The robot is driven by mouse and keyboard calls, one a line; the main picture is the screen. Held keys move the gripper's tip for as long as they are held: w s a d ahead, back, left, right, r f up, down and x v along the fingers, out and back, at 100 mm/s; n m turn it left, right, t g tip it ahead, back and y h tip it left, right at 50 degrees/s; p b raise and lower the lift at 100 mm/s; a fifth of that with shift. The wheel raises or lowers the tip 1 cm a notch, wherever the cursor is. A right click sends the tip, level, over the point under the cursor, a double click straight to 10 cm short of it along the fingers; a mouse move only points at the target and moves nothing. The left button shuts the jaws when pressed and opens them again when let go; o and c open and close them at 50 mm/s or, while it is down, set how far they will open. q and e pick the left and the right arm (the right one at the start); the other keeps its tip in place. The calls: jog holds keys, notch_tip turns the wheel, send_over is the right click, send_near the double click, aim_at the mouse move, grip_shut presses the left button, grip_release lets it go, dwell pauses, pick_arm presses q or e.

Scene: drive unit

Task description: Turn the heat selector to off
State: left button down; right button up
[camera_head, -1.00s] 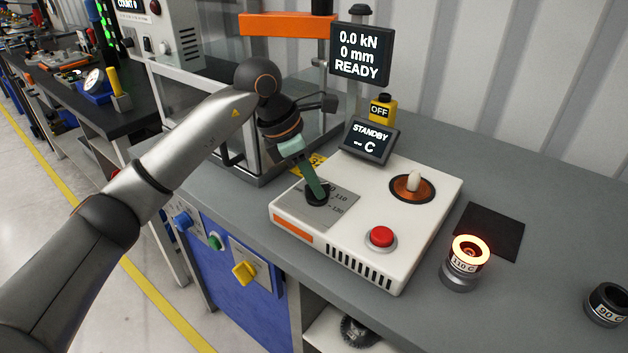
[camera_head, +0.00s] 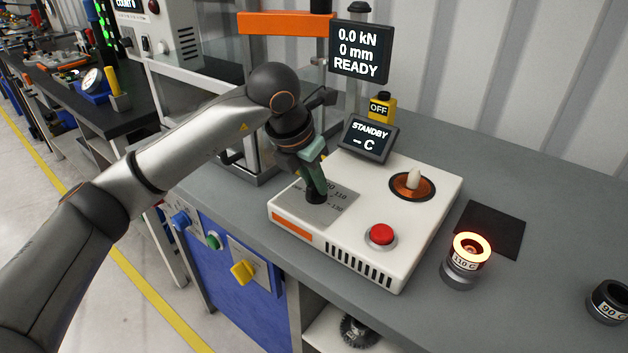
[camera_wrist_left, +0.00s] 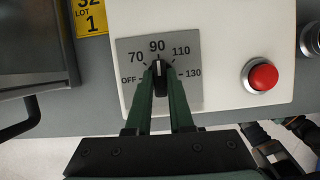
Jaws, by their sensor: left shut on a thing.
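The heat selector (camera_wrist_left: 160,76) is a black knob on a grey dial plate (camera_wrist_left: 192,94) marked OFF, 70, 90, 110 and 130. In the left wrist view its white line points up at about 90. My left gripper (camera_head: 316,192) is shut on the knob, with a green finger on each side of it; it also shows in the left wrist view (camera_wrist_left: 160,85). The plate sits on a white heater unit (camera_head: 400,245). Its small display (camera_head: 369,140) reads STANDBY and "- C". In the head view the gripper hides most of the knob. My right gripper is in neither view.
On the unit are a red button (camera_head: 381,234) and an orange-brown disc (camera_head: 411,186) with a pale peg. A glowing ring (camera_head: 472,249) labelled 110 C stands to the right, near a black mat (camera_head: 490,231). A press frame (camera_head: 250,170) stands close behind my left gripper.

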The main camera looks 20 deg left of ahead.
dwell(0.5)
pick_arm(q)
jog(key=c, duration=0.8)
grip_release()
jog(key=shift+r, duration=0.1)
jog(key=v, duration=1.2)
jog(key=shift+r, duration=0.15)
jog(key=shift+s, duration=0.1)
